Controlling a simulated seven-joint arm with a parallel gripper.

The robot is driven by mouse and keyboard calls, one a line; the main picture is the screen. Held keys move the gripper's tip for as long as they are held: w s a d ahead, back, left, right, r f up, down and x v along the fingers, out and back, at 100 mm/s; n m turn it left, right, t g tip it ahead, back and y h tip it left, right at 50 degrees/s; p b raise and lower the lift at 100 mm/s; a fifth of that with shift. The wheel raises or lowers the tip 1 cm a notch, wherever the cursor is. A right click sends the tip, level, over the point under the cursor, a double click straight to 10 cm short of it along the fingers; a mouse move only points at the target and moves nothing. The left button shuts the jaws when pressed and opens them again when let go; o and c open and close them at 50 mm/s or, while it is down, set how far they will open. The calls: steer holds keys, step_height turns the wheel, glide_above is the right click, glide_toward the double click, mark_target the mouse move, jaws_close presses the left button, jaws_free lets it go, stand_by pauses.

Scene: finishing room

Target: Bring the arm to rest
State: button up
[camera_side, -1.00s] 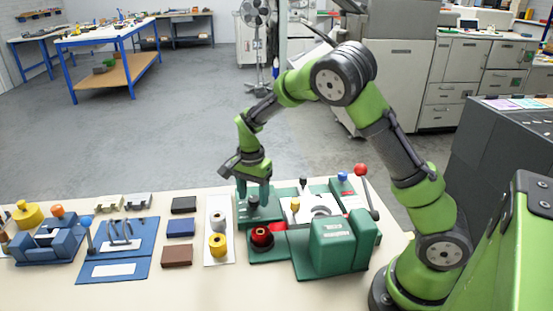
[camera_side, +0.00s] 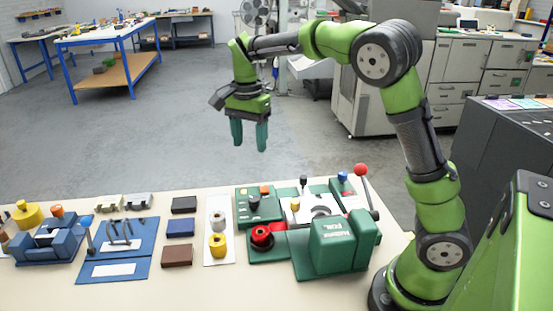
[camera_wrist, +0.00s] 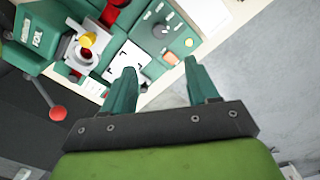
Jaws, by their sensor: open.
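My gripper (camera_side: 249,136) hangs above the far edge of the bench in the side view, its two green fingers pointing down, apart and empty. In the wrist view my gripper (camera_wrist: 160,78) also shows open, with nothing between the fingers. Below it stands the green foil machine (camera_side: 340,246), with a red-knobbed lever (camera_side: 362,172) at its right. The machine's control box (camera_side: 262,206) carries a dark knob and an orange button. The machine also shows in the wrist view (camera_wrist: 35,35), upper left, with its red lever knob (camera_wrist: 58,113).
On the bench (camera_side: 205,285), left of the machine, are yellow and grey rolls (camera_side: 217,243) on a white strip, several coloured blocks (camera_side: 180,228), a blue tool mat (camera_side: 118,270) and a blue fixture (camera_side: 45,246). Open floor lies behind the bench.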

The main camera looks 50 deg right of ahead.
steer(key=s+a+r+n+t, duration=0.1)
steer(key=s+a+n+t, duration=0.1)
steer(key=s+n, duration=0.2)
steer(key=s+a+n+t+y, duration=0.1)
steer(key=s+a+n+t, duration=0.1)
steer(key=s, duration=0.7)
steer(key=s+a+r+n+t+y, duration=0.1)
steer(key=s+a+n+t, duration=0.1)
steer(key=s+n, duration=0.4)
steer(key=shift+s+a+r+t, duration=0.3)
steer(key=shift+s+a+t, duration=0.1)
steer(key=shift+s+t, duration=0.35)
